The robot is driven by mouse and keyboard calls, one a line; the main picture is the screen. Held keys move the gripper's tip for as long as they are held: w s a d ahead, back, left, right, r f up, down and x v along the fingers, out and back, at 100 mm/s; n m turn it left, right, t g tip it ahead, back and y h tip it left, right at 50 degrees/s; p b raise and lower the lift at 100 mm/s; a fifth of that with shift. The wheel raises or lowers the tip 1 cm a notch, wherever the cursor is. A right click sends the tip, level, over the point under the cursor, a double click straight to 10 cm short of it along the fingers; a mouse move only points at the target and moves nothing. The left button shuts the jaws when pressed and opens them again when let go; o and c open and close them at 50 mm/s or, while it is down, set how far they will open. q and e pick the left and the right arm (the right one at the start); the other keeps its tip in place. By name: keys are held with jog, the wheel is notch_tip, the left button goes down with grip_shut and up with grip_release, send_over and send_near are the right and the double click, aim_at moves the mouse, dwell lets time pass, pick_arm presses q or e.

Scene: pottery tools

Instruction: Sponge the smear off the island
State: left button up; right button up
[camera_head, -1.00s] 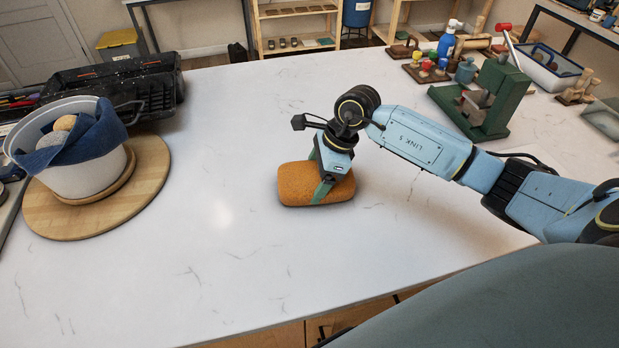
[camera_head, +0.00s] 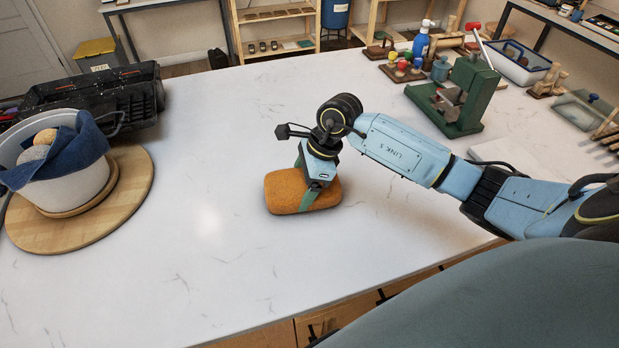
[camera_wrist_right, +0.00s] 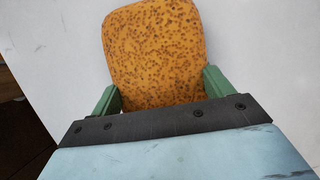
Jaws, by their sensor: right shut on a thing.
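The orange sponge (camera_head: 283,192) lies flat or nearly flat on the white island top (camera_head: 230,273). My right gripper (camera_head: 307,184) is shut on the sponge, with one green finger on each side of it. In the right wrist view the speckled sponge (camera_wrist_right: 155,50) sits between the green fingers of the right gripper (camera_wrist_right: 160,90). I cannot make out a smear on the island; the patch under the sponge is hidden. A pale bright spot left of the sponge looks like glare. My left gripper is not in view.
A white bucket (camera_head: 70,183) with blue cloth stands on a round wooden board (camera_head: 130,188) at the left. A black tool tray (camera_head: 85,90) lies behind it. A green press (camera_head: 463,95) and small pottery tools stand at the back right. The island's middle and front are clear.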

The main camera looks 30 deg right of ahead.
aim_at(297, 192)
jog(key=shift+a, duration=0.75)
jog(key=shift+w+a+p, duration=0.15)
jog(key=shift+a+p, duration=0.1)
jog(key=shift+a, duration=0.45)
jog(key=shift+w+a+p, duration=0.15)
jog(key=shift+a+p, duration=0.1)
jog(key=shift+a, duration=0.5)
jog(key=shift+s+f, duration=0.1)
jog(key=shift+s, duration=1.05)
jog(key=shift+s+d, duration=0.1)
jog(key=shift+d, duration=0.4)
jog(key=shift+d+b, duration=0.3)
jog(key=shift+d, duration=0.7)
jog(key=shift+s+d+b, duration=0.25)
jog(key=shift+d+b, duration=0.15)
jog(key=shift+d, duration=0.55)
jog(key=shift+s+d+b, duration=0.25)
jog(key=shift+d+b, duration=0.1)
jog(key=shift+d, duration=0.6)
pick_arm(q)
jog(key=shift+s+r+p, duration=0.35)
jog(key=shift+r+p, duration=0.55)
jog(key=shift+p, duration=0.25)
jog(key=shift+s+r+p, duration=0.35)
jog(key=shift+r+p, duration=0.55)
jog(key=shift+p, duration=0.2)
pick_arm(e)
jog(key=shift+a+r, duration=0.1)
jog(key=shift+r, duration=4.05)
